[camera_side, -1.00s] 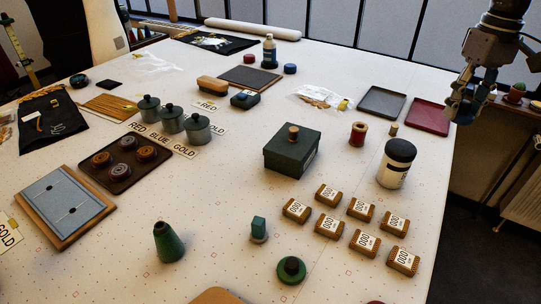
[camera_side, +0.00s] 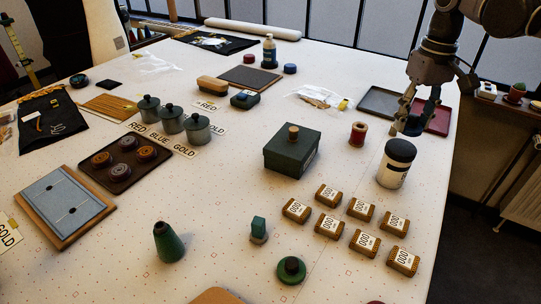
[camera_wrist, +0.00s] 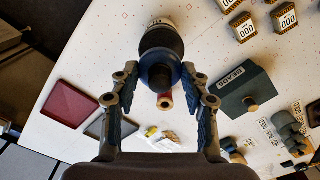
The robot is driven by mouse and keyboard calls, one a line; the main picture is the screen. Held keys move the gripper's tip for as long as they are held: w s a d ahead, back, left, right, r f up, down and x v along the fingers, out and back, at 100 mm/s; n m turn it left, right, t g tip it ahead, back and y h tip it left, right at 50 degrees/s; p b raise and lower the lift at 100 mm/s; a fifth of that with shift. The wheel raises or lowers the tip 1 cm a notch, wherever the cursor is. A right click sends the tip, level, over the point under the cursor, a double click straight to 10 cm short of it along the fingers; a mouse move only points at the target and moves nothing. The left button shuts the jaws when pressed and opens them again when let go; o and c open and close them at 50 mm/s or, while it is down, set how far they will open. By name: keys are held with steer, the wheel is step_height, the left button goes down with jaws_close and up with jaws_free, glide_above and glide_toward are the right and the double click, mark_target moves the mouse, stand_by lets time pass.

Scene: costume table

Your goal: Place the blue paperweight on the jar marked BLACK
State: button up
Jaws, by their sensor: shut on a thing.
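My gripper (camera_side: 411,120) is shut on the blue paperweight (camera_side: 413,127), a dark blue round piece with a knob. The paperweight also shows between the fingers in the wrist view (camera_wrist: 163,76). A white jar with a black lid (camera_side: 393,165) stands on the table just below and slightly left of the held piece in the side view. Its label is too small to read. In the wrist view the jar (camera_wrist: 160,42) shows beyond the paperweight, which hides part of the lid. There is a gap between paperweight and lid.
A red spool (camera_side: 357,134) and a dark green box (camera_side: 291,152) stand left of the jar. Several orange labelled blocks (camera_side: 362,209) lie in front of it. A red tray (camera_side: 437,120) and a grey tray (camera_side: 381,103) lie behind. The table's right edge is close to the jar.

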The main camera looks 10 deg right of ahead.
mark_target(410, 125)
steer(key=shift+a+f, duration=0.15)
steer(key=shift+f, duration=1.95)
steer(key=shift+f, duration=0.1)
steer(key=o, duration=1.4)
